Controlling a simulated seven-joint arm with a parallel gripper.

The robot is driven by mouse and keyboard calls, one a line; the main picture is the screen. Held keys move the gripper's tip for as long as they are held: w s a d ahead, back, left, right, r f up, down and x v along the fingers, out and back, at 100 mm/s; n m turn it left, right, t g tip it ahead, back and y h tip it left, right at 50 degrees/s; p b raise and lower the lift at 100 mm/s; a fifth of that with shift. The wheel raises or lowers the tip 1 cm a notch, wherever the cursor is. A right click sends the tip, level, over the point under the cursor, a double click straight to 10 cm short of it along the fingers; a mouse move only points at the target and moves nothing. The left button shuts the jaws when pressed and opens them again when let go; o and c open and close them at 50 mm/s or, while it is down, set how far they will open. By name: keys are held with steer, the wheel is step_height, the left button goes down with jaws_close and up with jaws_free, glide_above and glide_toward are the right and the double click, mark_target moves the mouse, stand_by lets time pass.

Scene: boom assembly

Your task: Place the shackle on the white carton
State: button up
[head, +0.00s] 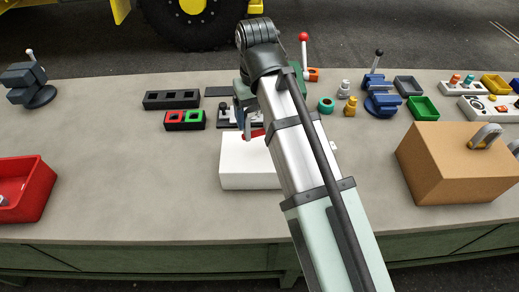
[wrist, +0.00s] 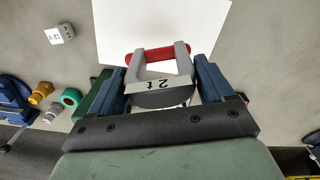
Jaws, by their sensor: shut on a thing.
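The shackle (wrist: 159,64) has a grey bow marked "2 t" and a red pin. My gripper (wrist: 161,78) is shut on it, with a blue finger on each side in the wrist view. The white carton (wrist: 150,20) shows just beyond the red pin. In the head view the white carton (head: 250,172) stands at the front middle of the bench, and its right part is hidden by my arm. The shackle's red pin (head: 254,134) shows at the carton's far edge; I cannot tell whether they touch.
A brown carton (head: 455,165) with another shackle (head: 487,135) on it stands at the right. A red bin (head: 22,187) is at the left. The bench left of the white carton is clear.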

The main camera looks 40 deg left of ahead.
mark_target(258, 133)
steer(key=m, duration=0.3)
steer(key=shift+s+d, duration=0.15)
steer(key=shift+d, duration=0.15)
steer(key=shift+f+m, duration=0.1)
steer(key=shift+m, duration=0.3)
steer(key=shift+f, duration=2.4)
steer(key=shift+f, duration=0.15)
steer(key=o, duration=1.4)
steer(key=shift+r, duration=3.9)
